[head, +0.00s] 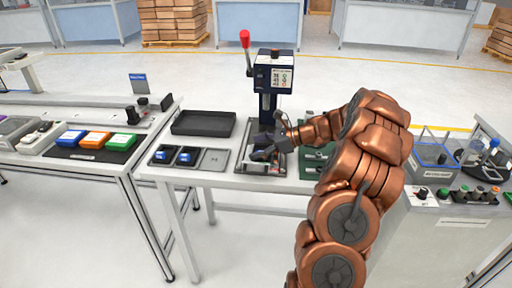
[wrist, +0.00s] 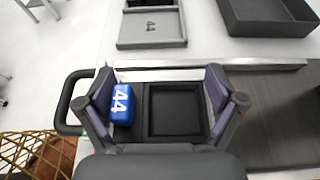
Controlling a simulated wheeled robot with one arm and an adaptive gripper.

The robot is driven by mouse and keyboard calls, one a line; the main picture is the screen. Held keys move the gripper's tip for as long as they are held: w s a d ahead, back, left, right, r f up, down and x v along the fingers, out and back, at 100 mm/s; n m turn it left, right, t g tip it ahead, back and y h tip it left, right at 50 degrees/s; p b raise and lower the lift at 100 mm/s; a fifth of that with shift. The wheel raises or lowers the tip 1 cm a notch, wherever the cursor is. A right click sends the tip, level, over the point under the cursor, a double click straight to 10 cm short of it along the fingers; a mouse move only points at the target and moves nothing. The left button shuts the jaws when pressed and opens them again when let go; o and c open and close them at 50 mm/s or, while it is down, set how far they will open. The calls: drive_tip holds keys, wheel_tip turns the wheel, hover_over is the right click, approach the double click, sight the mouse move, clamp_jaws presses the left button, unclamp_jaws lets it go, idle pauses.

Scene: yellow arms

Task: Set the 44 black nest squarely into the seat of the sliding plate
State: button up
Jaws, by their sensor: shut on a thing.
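My gripper (wrist: 160,92) is shut on the black nest (wrist: 176,108), with one finger at each end of it. The nest has a square pocket and a blue block marked 44 (wrist: 122,104) at its left end. In the head view my gripper (head: 268,150) is over the press base, low in front of the column. The sliding plate (wrist: 280,115) shows as grey metal to the right of the nest, by a pale rail. The seat is hidden under the nest and my gripper. I cannot tell whether the nest touches the plate.
The lever press (head: 273,78) with a red knob stands behind my gripper. A black tray (head: 203,123) lies to the left. Two blue-labelled nests (head: 174,156) sit beside an empty grey place (head: 213,160), marked 44 in the wrist view. A black loop handle (wrist: 64,104) is left of my gripper.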

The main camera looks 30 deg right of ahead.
drive_tip(key=shift+s+a+f, duration=0.2)
drive_tip(key=shift+f, duration=0.6)
drive_tip(key=o, duration=1)
drive_tip(key=shift+f, duration=0.1)
drive_tip(key=shift+c, duration=0.2)
drive_tip(key=shift+s+d+r, duration=0.25)
drive_tip(key=shift+d, duration=0.15)
drive_tip(key=d+r, duration=0.2)
drive_tip(key=shift+s+d+r, duration=0.25)
drive_tip(key=shift+s+d, duration=0.05)
drive_tip(key=shift+s, duration=0.1)
drive_tip(key=v, duration=0.6)
drive_tip(key=s+f+v, duration=0.1)
drive_tip(key=v, duration=0.2)
drive_tip(key=shift+s+a+r, duration=0.1)
drive_tip(key=shift+s, duration=0.2)
drive_tip(key=shift+w+r, duration=0.15)
drive_tip(key=shift+w, duration=0.05)
drive_tip(key=shift+w+a, duration=0.8)
drive_tip(key=shift+s+d, duration=0.3)
drive_tip(key=shift+d, duration=0.3)
drive_tip(key=shift+a+r, duration=0.1)
